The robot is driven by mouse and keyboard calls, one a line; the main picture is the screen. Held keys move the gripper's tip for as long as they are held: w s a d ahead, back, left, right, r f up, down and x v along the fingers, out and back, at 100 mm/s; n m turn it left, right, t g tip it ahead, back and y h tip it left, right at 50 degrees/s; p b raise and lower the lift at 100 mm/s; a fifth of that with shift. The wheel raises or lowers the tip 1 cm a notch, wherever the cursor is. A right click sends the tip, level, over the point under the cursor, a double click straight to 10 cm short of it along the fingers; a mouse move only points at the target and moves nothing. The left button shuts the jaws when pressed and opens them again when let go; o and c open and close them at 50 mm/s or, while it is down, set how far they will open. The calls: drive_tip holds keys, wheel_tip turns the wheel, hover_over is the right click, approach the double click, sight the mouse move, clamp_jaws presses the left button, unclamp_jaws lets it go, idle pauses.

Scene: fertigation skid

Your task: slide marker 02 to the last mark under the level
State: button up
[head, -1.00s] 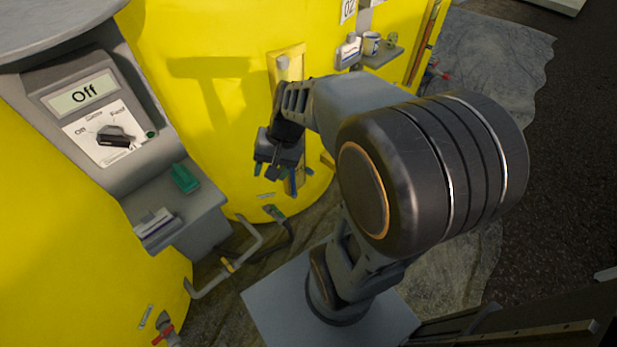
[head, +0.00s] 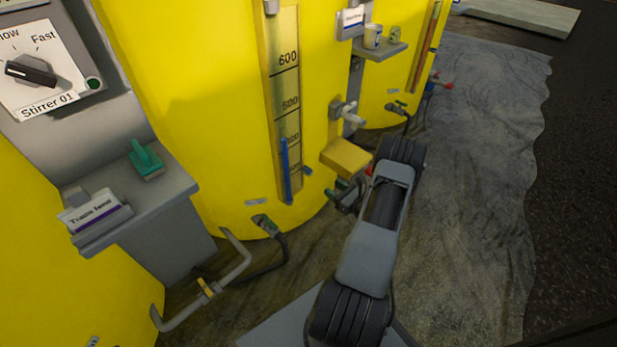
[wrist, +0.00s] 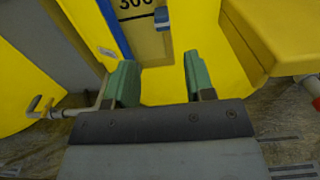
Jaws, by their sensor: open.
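The tall brass scale plate (head: 284,100) on the yellow tank carries black lines and numbers; some numbers are hard to read. A blue level column (head: 285,172) fills its lower left part, and shows in the wrist view too. A small blue tab (head: 307,170), seemingly the marker, sits at the scale's right edge, low down; its label is not readable. In the wrist view the tab (wrist: 162,20) is just right of a "300" number. My gripper (wrist: 160,70) is open, with green fingers and nothing between them, below the tab. In the head view it is largely hidden.
A yellow block (head: 345,157) juts from the tank right of the scale, close to my gripper. A tap (head: 347,112) sits above it. A grey shelf (head: 150,195) with a green piece stands left. Pipes (head: 215,285) run below. Open floor lies right.

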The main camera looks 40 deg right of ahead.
sight(311, 173)
drive_tip(key=w+b, duration=0.1)
drive_tip(key=w, duration=0.3)
drive_tip(key=w+a+b, duration=0.1)
drive_tip(key=w, duration=0.3)
drive_tip(key=w+a+b, duration=0.1)
drive_tip(key=w, duration=0.4)
drive_tip(key=shift+a+f, duration=0.1)
drive_tip(key=shift+a, duration=0.05)
clamp_jaws()
